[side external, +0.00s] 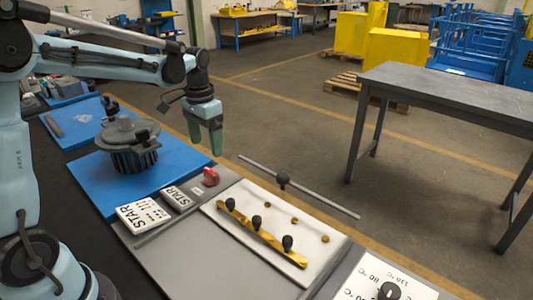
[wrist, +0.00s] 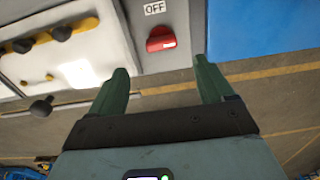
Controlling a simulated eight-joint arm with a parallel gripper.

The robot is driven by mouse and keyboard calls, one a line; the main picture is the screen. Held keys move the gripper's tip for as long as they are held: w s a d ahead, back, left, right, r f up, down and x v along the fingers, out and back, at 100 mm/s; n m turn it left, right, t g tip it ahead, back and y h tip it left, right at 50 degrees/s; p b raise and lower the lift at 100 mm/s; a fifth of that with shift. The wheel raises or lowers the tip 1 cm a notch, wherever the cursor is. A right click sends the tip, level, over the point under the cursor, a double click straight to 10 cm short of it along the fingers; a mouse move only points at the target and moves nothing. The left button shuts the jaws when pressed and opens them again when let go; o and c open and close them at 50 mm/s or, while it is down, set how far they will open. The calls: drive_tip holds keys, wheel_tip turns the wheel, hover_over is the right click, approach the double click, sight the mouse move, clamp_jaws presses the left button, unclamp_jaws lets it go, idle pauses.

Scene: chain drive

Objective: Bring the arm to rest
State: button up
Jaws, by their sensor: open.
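My gripper (side external: 212,138) hangs in the air with its green fingers pointing down, above the far edge of the blue mat and the red switch. In the wrist view my gripper (wrist: 165,85) has its two green fingers spread apart with nothing between them. The red switch (side external: 210,177) sits on the grey panel, beside the white plate. It also shows ahead of the fingers in the wrist view (wrist: 161,39), under an "OFF" label (wrist: 155,8).
A blue mat (side external: 180,175) carries a dark ribbed motor-like part (side external: 132,160). A white plate (side external: 222,213) bears a yellow bar (side external: 262,237) with black knobs. A thin rod (side external: 325,200) juts over the floor. A grey table (side external: 450,95) stands right.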

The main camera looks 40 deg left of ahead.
drive_tip(key=s+d+r+t, duration=0.1)
drive_tip(key=d, duration=0.1)
drive_tip(key=s+d+r+t, duration=0.1)
drive_tip(key=s+d, duration=0.1)
drive_tip(key=s+d+r+t, duration=0.1)
drive_tip(key=s+d, duration=0.1)
drive_tip(key=shift+s+y, duration=0.1)
drive_tip(key=shift+y, duration=0.2)
drive_tip(key=s+d+f+t, duration=0.1)
drive_tip(key=s+d+t, duration=0.2)
drive_tip(key=s+d, duration=0.2)
drive_tip(key=shift+s+f+t, duration=0.4)
drive_tip(key=shift+s, duration=0.15)
drive_tip(key=shift+d, duration=0.1)
